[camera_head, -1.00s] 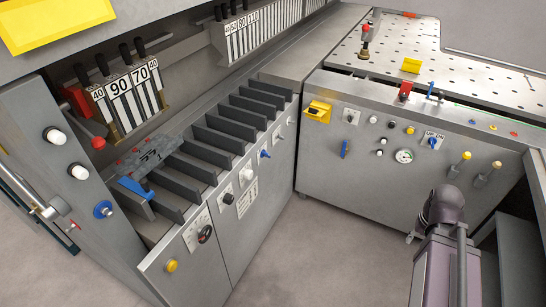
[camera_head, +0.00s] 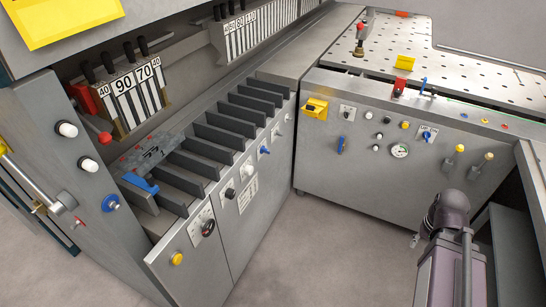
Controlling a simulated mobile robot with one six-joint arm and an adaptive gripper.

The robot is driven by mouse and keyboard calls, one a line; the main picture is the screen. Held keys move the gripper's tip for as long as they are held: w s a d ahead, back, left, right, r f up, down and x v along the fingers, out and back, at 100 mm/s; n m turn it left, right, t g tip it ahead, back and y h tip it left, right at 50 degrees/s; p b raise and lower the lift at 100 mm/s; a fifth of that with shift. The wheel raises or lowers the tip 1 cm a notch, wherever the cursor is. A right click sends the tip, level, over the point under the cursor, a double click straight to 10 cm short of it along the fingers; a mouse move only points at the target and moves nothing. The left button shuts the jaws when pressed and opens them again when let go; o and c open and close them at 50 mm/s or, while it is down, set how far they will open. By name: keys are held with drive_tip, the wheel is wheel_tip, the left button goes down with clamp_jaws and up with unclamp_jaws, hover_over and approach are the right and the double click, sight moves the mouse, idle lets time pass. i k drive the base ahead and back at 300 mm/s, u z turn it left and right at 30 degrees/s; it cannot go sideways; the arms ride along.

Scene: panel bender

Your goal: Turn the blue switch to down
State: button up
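Several blue controls show, and I cannot tell for sure which one is the task's switch. A blue switch (camera_head: 427,134) sits on a white plate on the right cabinet's front, above the yellow-tipped levers. A small blue switch (camera_head: 264,150) is on the slotted cabinet's front. A round blue knob (camera_head: 111,203) is on the left panel. Their exact settings are too small to read. My arm (camera_head: 447,235) rises at the bottom right, in front of the right cabinet. My gripper is not in view.
The slotted cabinet (camera_head: 222,225) and the right cabinet (camera_head: 318,165) meet at a corner. A yellow box (camera_head: 316,108) juts from the right cabinet. Two yellow-tipped levers (camera_head: 449,160) stick out near my arm. Grey floor (camera_head: 320,250) between is clear.

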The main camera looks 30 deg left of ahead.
sight(263, 149)
drive_tip(key=k, duration=0.7)
drive_tip(key=u, duration=1.2)
drive_tip(key=i, duration=1.1)
drive_tip(key=z, duration=0.15)
